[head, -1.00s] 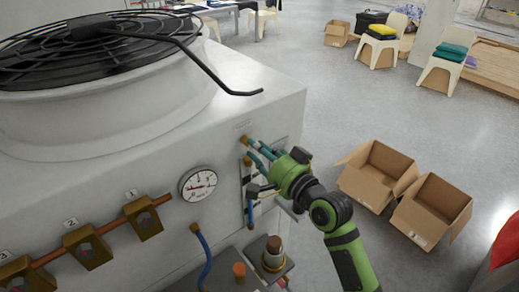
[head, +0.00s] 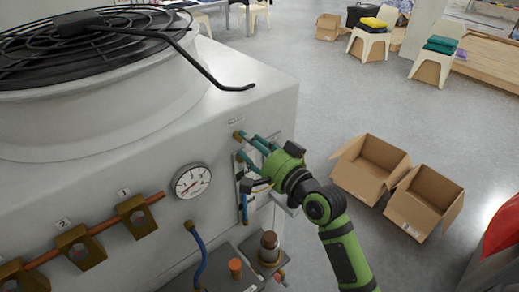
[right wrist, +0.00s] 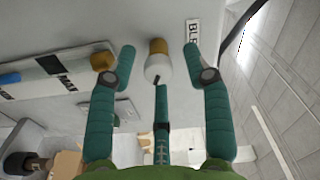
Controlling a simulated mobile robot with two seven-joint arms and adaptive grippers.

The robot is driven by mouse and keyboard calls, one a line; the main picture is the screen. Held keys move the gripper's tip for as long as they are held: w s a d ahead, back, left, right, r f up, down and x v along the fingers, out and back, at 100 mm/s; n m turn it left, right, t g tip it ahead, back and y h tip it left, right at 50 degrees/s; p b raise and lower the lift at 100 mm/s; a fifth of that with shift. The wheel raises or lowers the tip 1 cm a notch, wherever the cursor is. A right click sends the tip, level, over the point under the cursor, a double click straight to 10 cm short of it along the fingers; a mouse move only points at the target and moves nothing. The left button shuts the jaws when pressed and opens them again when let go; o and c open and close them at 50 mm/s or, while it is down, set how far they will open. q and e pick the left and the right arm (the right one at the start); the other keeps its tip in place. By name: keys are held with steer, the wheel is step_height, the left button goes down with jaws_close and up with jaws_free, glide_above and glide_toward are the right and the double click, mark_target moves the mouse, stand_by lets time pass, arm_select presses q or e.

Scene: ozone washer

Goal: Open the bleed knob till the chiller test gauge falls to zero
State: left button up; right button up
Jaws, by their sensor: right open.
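The bleed knob (right wrist: 158,62) shows in the right wrist view as a pale round end on a brass stem, beside a partly cut-off label beginning "BLE" (right wrist: 193,35). In the head view its brass part (head: 237,134) is on the chiller's side wall. My right gripper (head: 248,147) is open, with its teal fingers pointing at the knob. In the wrist view the fingers (right wrist: 158,68) are spread around the knob, two at the sides and one below; contact cannot be told. The round white test gauge (head: 191,181) has its needle seemingly toward lower left; the reading is too small.
The chiller (head: 150,165) fills the left, with a fan and bent black rod on top. Numbered brass valves (head: 137,217), a blue hose (head: 200,258) and a brown-capped fitting (head: 269,246) are nearby. Open cardboard boxes (head: 424,203) stand on the floor at right.

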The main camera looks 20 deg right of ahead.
steer(key=v, duration=1.1)
steer(key=shift+s, duration=0.35)
steer(key=shift+d, duration=0.1)
steer(key=s+d+f+n+g+h+b, duration=0.1)
steer(key=d+f+g+h+b, duration=0.15)
steer(key=f, duration=1.85)
steer(key=s+d+f+n+g+h+b, duration=0.1)
steer(key=d+f+g+h+b, duration=0.2)
steer(key=f, duration=1.7)
steer(key=s+a+f+n+g+b, duration=0.1)
steer(key=s+f+n+g+b, duration=0.15)
steer(key=s+f, duration=0.65)
steer(key=s+a+f+n+g+b, duration=0.1)
steer(key=s+f+n+g, duration=0.3)
steer(key=f, duration=0.8)
steer(key=s+a+f+n+g+b, duration=0.1)
steer(key=s+f, duration=0.4)
steer(key=s, duration=0.5)
steer(key=s+a+f+n+g+b, duration=0.1)
steer(key=s+f+n+g+b, duration=0.1)
steer(key=s+f, duration=0.4)
steer(key=s+g, duration=0.1)
steer(key=s, duration=0.4)
steer(key=shift+f+h, duration=0.2)
steer(key=shift+h, duration=0.15)
